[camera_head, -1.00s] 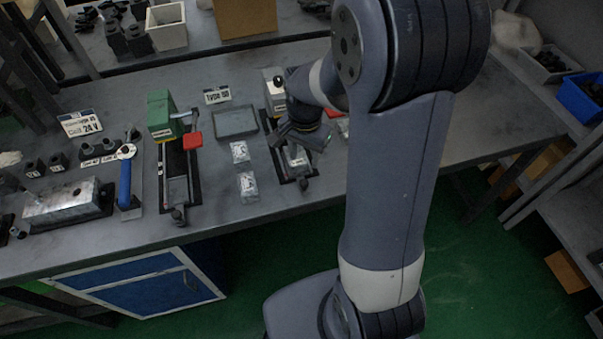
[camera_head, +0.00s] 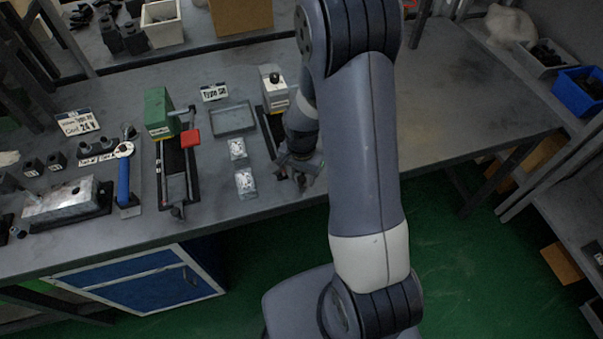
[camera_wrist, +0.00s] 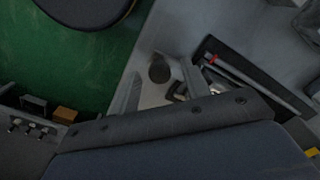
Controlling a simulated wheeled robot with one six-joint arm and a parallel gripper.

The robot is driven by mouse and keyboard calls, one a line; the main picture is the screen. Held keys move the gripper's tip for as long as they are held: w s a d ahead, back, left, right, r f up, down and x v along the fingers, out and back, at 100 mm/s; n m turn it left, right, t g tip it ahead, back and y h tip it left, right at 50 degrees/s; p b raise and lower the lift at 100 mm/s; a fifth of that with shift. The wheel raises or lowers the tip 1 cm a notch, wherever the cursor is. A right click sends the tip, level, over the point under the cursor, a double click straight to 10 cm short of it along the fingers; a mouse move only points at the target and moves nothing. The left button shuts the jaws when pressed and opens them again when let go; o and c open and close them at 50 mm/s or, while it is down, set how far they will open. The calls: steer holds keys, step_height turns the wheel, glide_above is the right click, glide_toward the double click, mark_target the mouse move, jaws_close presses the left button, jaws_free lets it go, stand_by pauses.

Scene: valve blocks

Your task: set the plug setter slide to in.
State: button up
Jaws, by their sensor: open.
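The bench fixture under my gripper, which I take for the plug setter, has a pale grey block (camera_head: 274,97) with a dark knob on top and a narrow dark rail (camera_head: 268,132) running toward the bench's front edge. My gripper (camera_head: 299,172) is low over the front end of this rail and hides it in the head view. In the wrist view my gripper (camera_wrist: 160,88) is open, and a dark round knob (camera_wrist: 160,69) shows between its fingers. I cannot tell whether the fingers touch it. The rail (camera_wrist: 255,77) with a small red mark lies to the right. The slide's position is mostly hidden.
The bench (camera_head: 440,120) right of my arm is clear.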

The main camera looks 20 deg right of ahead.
steer(key=shift+c, duration=0.4)
jaws_close()
steer(key=shift+w, duration=0.1)
